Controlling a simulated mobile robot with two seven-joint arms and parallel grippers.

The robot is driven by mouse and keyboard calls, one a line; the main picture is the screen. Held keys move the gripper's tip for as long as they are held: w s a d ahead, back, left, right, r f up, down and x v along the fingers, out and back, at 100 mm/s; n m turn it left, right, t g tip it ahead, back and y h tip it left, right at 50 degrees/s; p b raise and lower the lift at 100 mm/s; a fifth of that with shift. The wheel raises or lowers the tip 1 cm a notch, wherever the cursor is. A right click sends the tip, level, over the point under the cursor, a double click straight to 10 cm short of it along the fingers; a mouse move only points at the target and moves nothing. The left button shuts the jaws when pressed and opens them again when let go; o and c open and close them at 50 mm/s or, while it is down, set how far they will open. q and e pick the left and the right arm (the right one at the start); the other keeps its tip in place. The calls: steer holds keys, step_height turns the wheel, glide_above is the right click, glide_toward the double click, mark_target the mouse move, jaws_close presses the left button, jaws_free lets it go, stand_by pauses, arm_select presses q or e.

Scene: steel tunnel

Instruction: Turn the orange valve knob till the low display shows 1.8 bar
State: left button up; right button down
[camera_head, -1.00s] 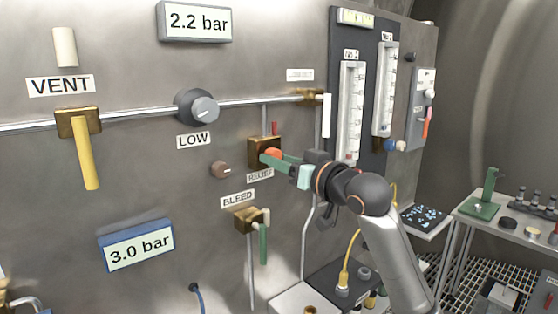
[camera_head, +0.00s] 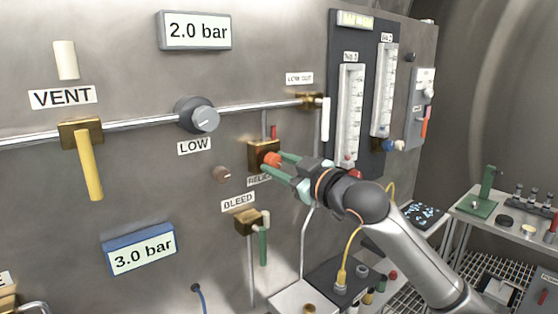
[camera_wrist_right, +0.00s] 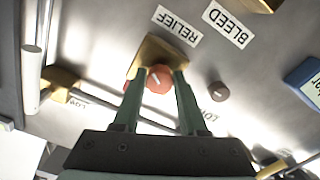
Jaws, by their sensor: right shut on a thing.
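The orange valve knob (camera_head: 271,159) sits on a brass block (camera_head: 256,152) above the RELIEF label. My right gripper (camera_head: 274,163) has its green fingers on either side of the knob and is shut on it. In the right wrist view the orange knob (camera_wrist_right: 159,79) shows between the two fingertips (camera_wrist_right: 160,74). The low display (camera_head: 195,31) at the top reads 2.0 bar. A grey LOW dial (camera_head: 198,114) sits on the pipe below it. My left gripper is not in view.
A lower blue-framed display (camera_head: 139,250) reads 3.0 bar. The yellow VENT handle (camera_head: 90,165) hangs at left, and the green BLEED handle (camera_head: 263,246) hangs below the knob. Two flow tubes (camera_head: 348,115) stand at right. A small brown knob (camera_head: 221,173) is left of the gripper.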

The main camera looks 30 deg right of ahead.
steer(key=shift+n, duration=0.6)
steer(key=shift+c, duration=2.2)
jaws_free()
steer(key=shift+s, duration=0.1)
steer(key=shift+s+d+f, duration=0.1)
steer(key=shift+s, duration=0.15)
steer(key=s+b, duration=0.4)
steer(key=s, duration=0.7)
steer(key=shift+s+d, duration=0.4)
